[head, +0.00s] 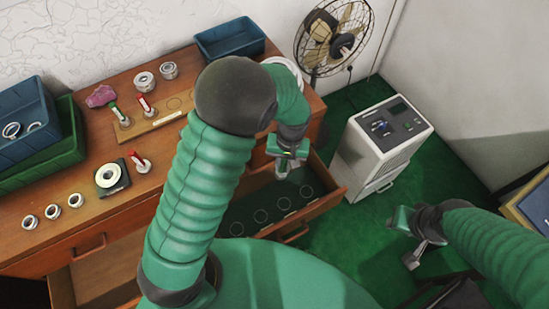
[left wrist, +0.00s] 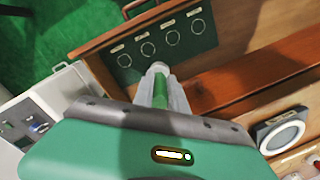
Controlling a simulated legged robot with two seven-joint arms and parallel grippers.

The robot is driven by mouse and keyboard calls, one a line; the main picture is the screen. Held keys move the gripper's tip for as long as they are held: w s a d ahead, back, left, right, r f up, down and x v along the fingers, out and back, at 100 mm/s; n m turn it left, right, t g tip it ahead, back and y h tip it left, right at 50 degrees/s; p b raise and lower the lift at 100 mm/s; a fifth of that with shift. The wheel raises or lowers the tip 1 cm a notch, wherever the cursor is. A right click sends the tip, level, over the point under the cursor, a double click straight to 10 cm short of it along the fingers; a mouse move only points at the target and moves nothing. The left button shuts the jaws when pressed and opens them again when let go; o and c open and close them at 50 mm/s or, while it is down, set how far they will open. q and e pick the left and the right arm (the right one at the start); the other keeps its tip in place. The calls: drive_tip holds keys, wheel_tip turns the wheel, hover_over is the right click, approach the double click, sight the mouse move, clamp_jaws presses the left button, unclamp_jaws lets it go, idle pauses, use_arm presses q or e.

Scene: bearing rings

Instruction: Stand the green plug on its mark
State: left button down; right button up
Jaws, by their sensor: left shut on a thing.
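My left gripper (head: 287,154) is shut on a green plug, held above the open drawer. In the left wrist view the plug's green handle (left wrist: 160,92) shows between the fingers, with its pale metal end (left wrist: 158,68) beyond them. The drawer's green floor (head: 240,205) carries several labelled ring marks, such as one mark (head: 261,215); a row of marks (left wrist: 147,49) also shows in the left wrist view. The plug is apart from the marks. Another green-handled plug (head: 117,113) stands on the wooden board. My right gripper (head: 413,255) hangs at the right; its opening is unclear.
The bench holds red-handled plugs (head: 139,162), bearing rings (head: 52,211), a black block with a ring (head: 112,177), and blue (head: 25,125) and green bins. A fan (head: 335,38) and a white cabinet (head: 383,148) stand beyond the drawer. A second drawer (head: 95,275) stands open.

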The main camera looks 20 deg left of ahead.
use_arm(q)
drive_tip(key=f+b, duration=0.7)
drive_tip(key=f, duration=0.2)
drive_tip(key=f+n+b, duration=0.1)
drive_tip(key=f+b, duration=0.6)
drive_tip(key=f, duration=0.3)
drive_tip(key=d+f+n+b, duration=0.1)
drive_tip(key=f+b, duration=0.5)
drive_tip(key=f, duration=0.3)
drive_tip(key=shift+w+f+t+h+b, duration=0.3)
drive_tip(key=shift+t+h+b, duration=0.1)
drive_tip(key=shift+d+r, duration=0.1)
drive_tip(key=shift+r, duration=0.1)
drive_tip(key=c, duration=1.3)
unclamp_jaws()
drive_tip(key=shift+o, duration=0.2)
drive_tip(key=shift+s, duration=0.1)
